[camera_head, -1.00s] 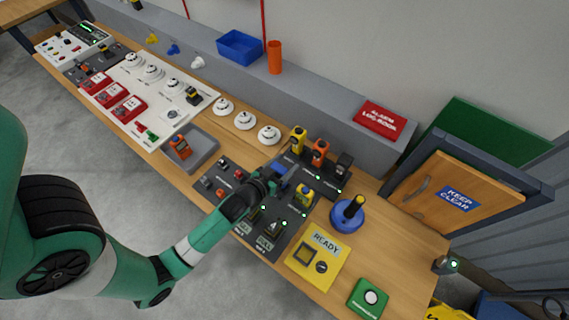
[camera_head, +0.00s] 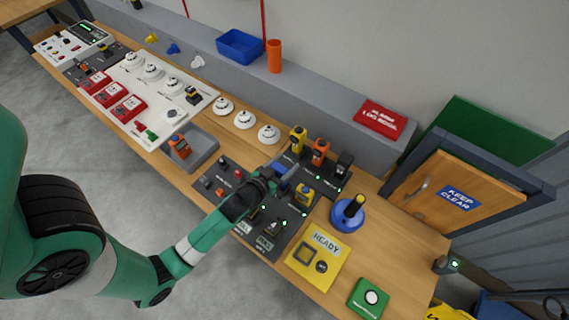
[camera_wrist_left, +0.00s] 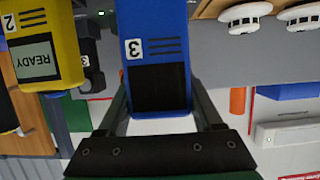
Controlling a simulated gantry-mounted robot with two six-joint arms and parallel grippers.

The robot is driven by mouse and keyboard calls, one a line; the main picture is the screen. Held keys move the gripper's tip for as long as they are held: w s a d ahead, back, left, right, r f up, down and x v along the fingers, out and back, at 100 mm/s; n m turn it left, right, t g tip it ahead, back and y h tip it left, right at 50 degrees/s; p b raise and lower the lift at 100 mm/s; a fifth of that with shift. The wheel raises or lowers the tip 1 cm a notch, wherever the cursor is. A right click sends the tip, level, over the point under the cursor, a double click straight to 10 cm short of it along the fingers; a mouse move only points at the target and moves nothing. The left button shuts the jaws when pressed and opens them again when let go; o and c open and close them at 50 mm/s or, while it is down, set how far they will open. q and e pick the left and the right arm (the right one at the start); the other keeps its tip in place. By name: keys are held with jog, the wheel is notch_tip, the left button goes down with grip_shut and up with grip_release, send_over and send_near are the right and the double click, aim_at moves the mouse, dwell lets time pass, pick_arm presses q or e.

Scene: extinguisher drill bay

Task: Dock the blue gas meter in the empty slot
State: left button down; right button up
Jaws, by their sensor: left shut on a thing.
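The blue gas meter (camera_wrist_left: 155,40), marked 3, is between the two fingers of my left gripper (camera_wrist_left: 160,105) in the left wrist view, and the gripper is shut on it. In the head view the left gripper (camera_head: 270,180) is over the dark dock (camera_head: 325,187), with the blue meter (camera_head: 281,167) partly hidden at its tip. I cannot tell whether the meter touches the dock. The empty slot is not clearly visible, as the gripper covers part of the dock. A yellow meter (camera_head: 304,195) stands just right of the gripper. My right gripper is not in view.
At the dock's back stand a yellow meter (camera_head: 298,138), an orange one (camera_head: 319,151) and a dark one (camera_head: 343,165). An orange device (camera_head: 180,147) lies in a grey tray (camera_head: 204,146). A blue round stand (camera_head: 348,217) and yellow READY box (camera_head: 318,257) are to the right.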

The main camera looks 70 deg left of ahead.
pick_arm(q)
notch_tip(320, 180, up, 5)
jog(key=p, duration=0.4)
jog(key=shift+p, duration=0.4)
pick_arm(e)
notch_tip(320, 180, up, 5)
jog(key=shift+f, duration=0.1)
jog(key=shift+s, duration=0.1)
